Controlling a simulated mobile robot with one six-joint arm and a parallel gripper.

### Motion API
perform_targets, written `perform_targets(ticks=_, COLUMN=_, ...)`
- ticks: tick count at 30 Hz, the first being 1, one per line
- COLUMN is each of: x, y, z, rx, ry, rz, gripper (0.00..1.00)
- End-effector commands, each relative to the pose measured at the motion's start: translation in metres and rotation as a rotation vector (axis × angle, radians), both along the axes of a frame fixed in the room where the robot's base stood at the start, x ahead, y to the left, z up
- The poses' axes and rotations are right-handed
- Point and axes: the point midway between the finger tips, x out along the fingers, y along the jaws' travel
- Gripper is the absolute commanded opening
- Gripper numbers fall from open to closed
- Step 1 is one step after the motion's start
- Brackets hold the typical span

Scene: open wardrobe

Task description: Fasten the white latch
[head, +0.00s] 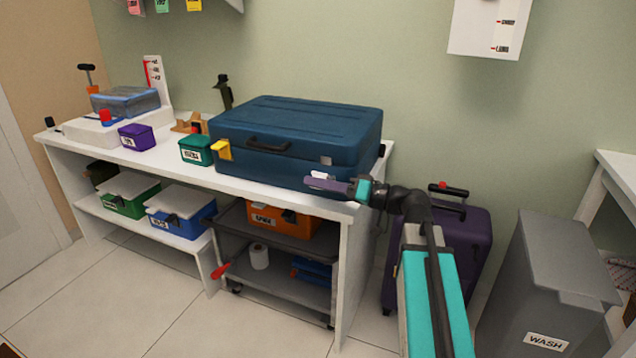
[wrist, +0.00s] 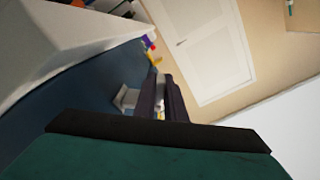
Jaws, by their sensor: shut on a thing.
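The blue case (head: 290,133) lies on the white bench with its lid down and a dark handle on its front. The white latch (head: 319,175) is at the right of the case's front, with a pale plate (head: 326,160) just above it on the case. My gripper (head: 322,183) is at the latch, its purple fingers shut on it and partly hiding it. In the wrist view the fingers (wrist: 161,103) have a pale piece between them, and a pale fitting (wrist: 127,98) shows beside them on the blue face. Whether the latch is engaged cannot be told.
A yellow latch (head: 223,150) is at the case's left front. Green (head: 196,150) and purple (head: 137,137) boxes stand left on the bench. A purple suitcase (head: 448,252) and a grey wash bin (head: 548,285) stand right. The floor in front is clear.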

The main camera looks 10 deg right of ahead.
Motion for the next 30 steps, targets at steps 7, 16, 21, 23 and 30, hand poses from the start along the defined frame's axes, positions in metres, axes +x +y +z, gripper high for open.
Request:
perform_targets(ticks=7, x=0.001, y=0.0, z=0.011, rx=0.079, ry=0.108, rz=0.003, gripper=0.0)
perform_targets(ticks=16, x=0.005, y=-0.003, z=0.024, rx=0.218, ry=0.299, rz=0.003, gripper=0.0)
perform_targets(ticks=21, x=0.009, y=-0.005, z=0.029, rx=0.3, ry=0.414, rz=0.003, gripper=0.0)
perform_targets(ticks=23, x=0.01, y=-0.006, z=0.031, rx=0.329, ry=0.453, rz=0.003, gripper=0.0)
perform_targets(ticks=30, x=0.015, y=-0.01, z=0.036, rx=0.434, ry=0.598, rz=0.003, gripper=0.0)
